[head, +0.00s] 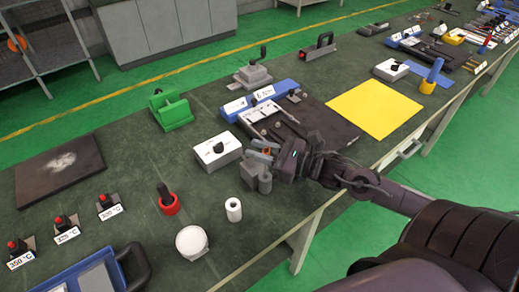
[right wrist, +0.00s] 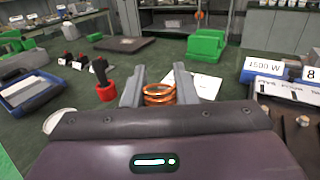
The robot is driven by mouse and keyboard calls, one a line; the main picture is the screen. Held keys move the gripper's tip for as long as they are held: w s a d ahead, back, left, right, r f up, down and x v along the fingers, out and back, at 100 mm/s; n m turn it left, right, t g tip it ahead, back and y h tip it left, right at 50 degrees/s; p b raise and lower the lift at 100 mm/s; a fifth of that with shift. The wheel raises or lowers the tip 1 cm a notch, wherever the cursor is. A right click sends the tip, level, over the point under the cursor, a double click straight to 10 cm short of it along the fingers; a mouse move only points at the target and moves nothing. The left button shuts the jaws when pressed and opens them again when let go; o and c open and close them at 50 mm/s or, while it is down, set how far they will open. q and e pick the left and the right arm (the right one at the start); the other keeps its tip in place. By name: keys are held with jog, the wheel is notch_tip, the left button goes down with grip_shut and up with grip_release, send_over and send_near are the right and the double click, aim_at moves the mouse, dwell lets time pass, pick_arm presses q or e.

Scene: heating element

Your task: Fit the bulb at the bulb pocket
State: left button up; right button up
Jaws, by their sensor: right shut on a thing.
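My right gripper (head: 262,165) is over the bench, near its front edge, just right of a white box with a black knob (head: 217,151). It is shut on an orange copper-coloured coil (right wrist: 158,94), which shows between its two grey fingers in the right wrist view. In the head view only a small orange part of the coil (head: 266,150) shows; the gripper hides the rest. I cannot make out a clear bulb or a marked bulb pocket. My left gripper is not in view.
A blue case with white labels (head: 236,107) and an open tray stand behind the gripper. A green block (head: 172,111), a red-based black handle (head: 167,200), a white roll (head: 233,210) and a white disc (head: 192,242) stand left. A yellow sheet (head: 374,108) lies right.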

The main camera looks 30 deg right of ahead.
aim_at(260, 175)
jog(key=shift+f+b, duration=3.05)
jog(key=shift+f, duration=0.45)
jog(key=o, duration=1.1)
jog(key=shift+c, duration=0.2)
jog(key=shift+v, duration=3.9)
